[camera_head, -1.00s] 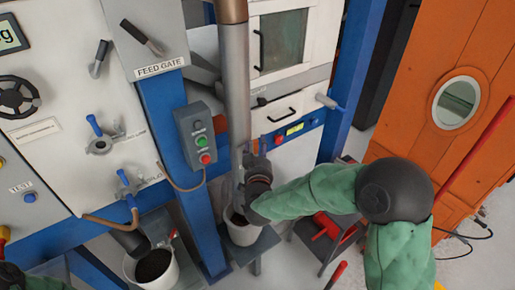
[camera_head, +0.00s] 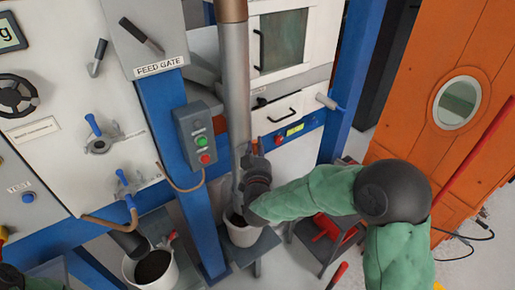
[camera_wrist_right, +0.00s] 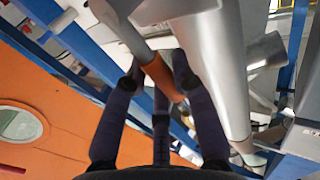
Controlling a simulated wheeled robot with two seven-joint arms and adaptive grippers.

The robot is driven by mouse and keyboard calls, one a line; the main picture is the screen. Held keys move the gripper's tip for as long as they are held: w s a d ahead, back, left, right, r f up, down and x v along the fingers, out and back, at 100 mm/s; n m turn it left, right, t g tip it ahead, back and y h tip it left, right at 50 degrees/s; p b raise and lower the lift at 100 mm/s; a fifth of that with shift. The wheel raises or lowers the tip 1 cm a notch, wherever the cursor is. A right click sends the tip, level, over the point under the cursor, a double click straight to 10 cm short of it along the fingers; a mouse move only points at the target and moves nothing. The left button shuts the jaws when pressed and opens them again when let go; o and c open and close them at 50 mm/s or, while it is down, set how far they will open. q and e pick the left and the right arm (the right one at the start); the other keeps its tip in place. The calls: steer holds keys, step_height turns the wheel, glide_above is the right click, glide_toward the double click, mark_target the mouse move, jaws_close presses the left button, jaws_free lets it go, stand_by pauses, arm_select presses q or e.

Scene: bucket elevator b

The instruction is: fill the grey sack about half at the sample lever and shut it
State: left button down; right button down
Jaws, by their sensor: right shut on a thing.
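My right gripper (camera_head: 250,166) is beside the lower part of a vertical grey pipe, above a white bucket (camera_head: 242,236) with dark material in it. In the right wrist view the fingers (camera_wrist_right: 163,78) are shut around the orange grip of a grey rod-like lever (camera_wrist_right: 159,74). Whether this is the sample lever I cannot tell, as no label shows on it. I cannot pick out a grey sack in either view. My left gripper is not in view; only dark and green parts of my left arm seem to show at the lower left.
A second white bucket (camera_head: 150,268) with dark material stands under a dark spout at the lower left. A control box (camera_head: 198,138) with buttons hangs on a blue post. A low stand with a red item (camera_head: 328,228) is right of the near bucket. An orange door (camera_head: 425,120) is at right.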

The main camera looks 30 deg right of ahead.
steer(key=shift+s+a+f+n+t+b, duration=0.1)
steer(key=shift+a+f+n+t+b, duration=0.1)
steer(key=shift+a+n+t+b, duration=0.75)
steer(key=shift+a+f+n+t+b, duration=0.2)
steer(key=shift+n+t+b, duration=0.2)
steer(key=shift+n+b, duration=1.05)
steer(key=shift+s+a+f+n+t+b, duration=0.15)
steer(key=shift+a+n+t+b, duration=0.65)
steer(key=shift+b, duration=0.6)
steer(key=shift+w+d, duration=0.1)
steer(key=shift+d, duration=0.1)
steer(key=c, duration=1)
jaws_free()
steer(key=v, duration=1.2)
steer(key=shift+r, duration=0.25)
steer(key=shift+a+f+g, duration=0.1)
steer(key=shift+g, duration=0.15)
